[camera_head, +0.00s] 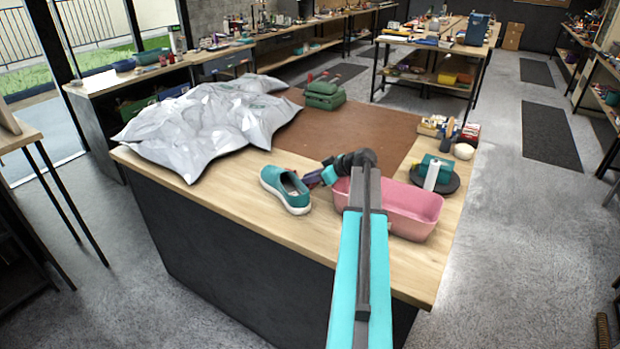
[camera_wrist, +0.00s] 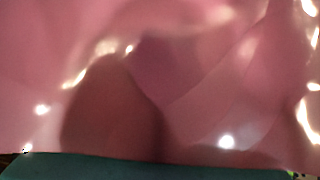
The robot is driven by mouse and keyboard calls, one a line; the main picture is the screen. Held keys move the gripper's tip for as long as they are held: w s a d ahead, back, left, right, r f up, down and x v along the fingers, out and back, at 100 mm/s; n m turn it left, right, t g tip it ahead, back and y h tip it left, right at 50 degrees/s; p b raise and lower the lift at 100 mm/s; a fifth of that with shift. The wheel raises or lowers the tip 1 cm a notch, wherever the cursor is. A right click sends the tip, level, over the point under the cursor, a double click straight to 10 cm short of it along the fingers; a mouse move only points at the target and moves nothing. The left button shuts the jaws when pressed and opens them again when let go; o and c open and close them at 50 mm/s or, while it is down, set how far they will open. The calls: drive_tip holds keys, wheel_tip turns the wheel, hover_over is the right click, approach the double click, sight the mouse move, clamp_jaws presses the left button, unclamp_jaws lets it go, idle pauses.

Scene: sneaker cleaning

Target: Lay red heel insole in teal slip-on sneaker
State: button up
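The teal slip-on sneaker (camera_head: 286,189) with a white sole stands on the wooden worktop in the head view, its opening facing up. My gripper (camera_head: 312,178) is just right of it, close to its upper end; I cannot tell whether they touch. The fingers are too small there to show whether they are open or shut. A glossy pink surface (camera_wrist: 200,90) fills most of the wrist view, with a blurred darker shape in its lower left; I cannot tell what it is. A teal strip runs along the bottom edge.
A pink tub (camera_head: 415,208) stands right of my gripper, partly behind my arm. A dark round stand (camera_head: 447,184) holds a white roll. Silvery bags (camera_head: 215,120) lie at the back left, a green case (camera_head: 324,95) behind. Bare wood lies in front of the sneaker.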

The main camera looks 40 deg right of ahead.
drive_tip(key=shift+r, duration=0.2)
drive_tip(key=b+v, duration=0.2)
drive_tip(key=v, duration=1)
drive_tip(key=shift+b, duration=0.4)
drive_tip(key=shift+f, duration=0.1)
